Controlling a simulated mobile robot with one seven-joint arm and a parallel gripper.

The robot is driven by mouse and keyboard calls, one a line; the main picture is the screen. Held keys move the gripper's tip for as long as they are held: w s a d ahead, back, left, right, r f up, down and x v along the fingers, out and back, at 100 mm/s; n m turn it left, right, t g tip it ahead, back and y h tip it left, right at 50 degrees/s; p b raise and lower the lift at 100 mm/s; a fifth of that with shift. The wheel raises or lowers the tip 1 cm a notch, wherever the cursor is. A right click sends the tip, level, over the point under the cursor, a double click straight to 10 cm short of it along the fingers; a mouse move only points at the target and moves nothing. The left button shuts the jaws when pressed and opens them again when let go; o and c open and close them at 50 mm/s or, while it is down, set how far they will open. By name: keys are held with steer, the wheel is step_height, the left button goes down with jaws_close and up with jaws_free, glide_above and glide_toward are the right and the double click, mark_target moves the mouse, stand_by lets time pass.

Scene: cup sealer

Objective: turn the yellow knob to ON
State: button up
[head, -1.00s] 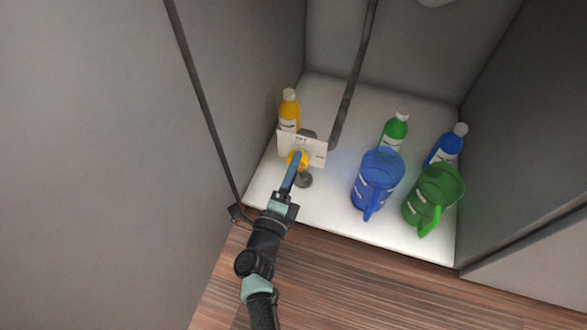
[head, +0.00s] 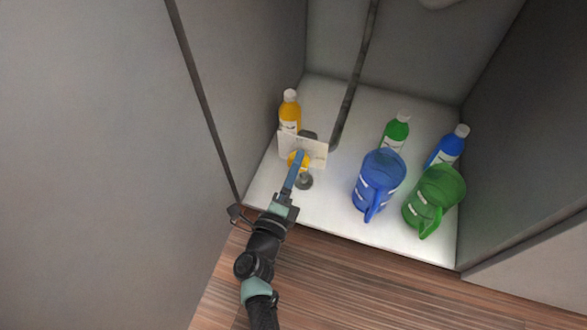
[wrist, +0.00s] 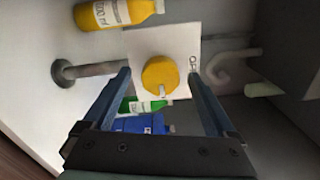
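The yellow knob (wrist: 160,74) sits on a white plate (wrist: 176,42) and fills the middle of the wrist view. Part of a label, apparently the start of OFF, shows on the plate to the knob's right. My gripper (wrist: 159,78) is open, with one blue finger on each side of the knob. A gap shows between each finger and the knob, and I see no contact. In the head view, my gripper (head: 299,154) reaches the knob (head: 293,160) from below and partly covers it. The plate (head: 315,154) stands upright behind it.
A yellow bottle (head: 289,112) stands behind the plate. A blue pitcher (head: 379,178), a green pitcher (head: 433,198), a green bottle (head: 396,132) and a blue bottle (head: 447,146) stand to the right. Grey cabinet walls close in on both sides.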

steer(key=p+v, duration=0.5)
steer(key=v, duration=0.8)
steer(key=shift+p, duration=0.35)
